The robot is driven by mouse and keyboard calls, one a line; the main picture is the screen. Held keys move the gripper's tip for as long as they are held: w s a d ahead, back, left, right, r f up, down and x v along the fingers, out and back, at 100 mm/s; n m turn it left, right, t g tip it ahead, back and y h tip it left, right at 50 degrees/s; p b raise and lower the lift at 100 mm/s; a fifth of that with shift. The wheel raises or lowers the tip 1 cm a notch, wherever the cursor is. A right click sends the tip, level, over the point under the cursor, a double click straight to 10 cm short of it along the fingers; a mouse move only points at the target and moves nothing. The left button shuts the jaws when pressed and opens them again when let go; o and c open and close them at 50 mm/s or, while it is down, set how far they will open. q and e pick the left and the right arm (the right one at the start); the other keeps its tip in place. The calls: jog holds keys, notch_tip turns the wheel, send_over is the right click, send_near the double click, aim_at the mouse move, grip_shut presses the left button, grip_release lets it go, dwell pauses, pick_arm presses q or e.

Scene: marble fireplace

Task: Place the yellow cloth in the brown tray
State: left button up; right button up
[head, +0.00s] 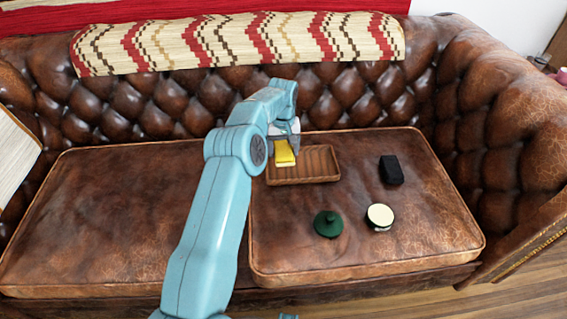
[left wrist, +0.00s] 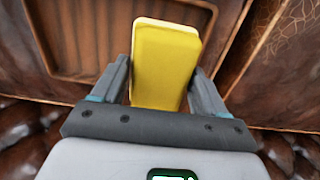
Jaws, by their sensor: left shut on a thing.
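The yellow cloth (head: 285,155) looks like a folded block. My left gripper (head: 285,141) is shut on it, and the left wrist view shows the cloth (left wrist: 165,62) between the two fingers. The brown tray (head: 318,163) is a ribbed wooden rectangle on the right seat cushion. In the head view the cloth overlaps the left part of the tray; whether it touches the tray cannot be told. The left wrist view shows the tray (left wrist: 80,35) beyond the fingers, left of the cloth.
A black block (head: 391,170), a white-topped round item (head: 380,216) and a green lidded item (head: 328,223) stand right of and in front of the tray. The left seat cushion (head: 110,215) is clear. A patterned blanket (head: 240,42) hangs over the tufted sofa back.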

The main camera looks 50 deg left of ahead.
aim_at(283, 148)
pick_arm(q)
notch_tip(283, 148, down, 5)
jog(key=shift+f+b, duration=0.2)
jog(key=shift+b, duration=0.55)
jog(key=shift+f, duration=0.2)
jog(key=o, duration=0.7)
jog(key=shift+c, duration=0.2)
jog(key=shift+r, duration=0.1)
notch_tip(283, 148, up, 12)
jog(key=p, duration=0.4)
jog(key=shift+r+p, duration=0.1)
jog(key=shift+p, duration=0.2)
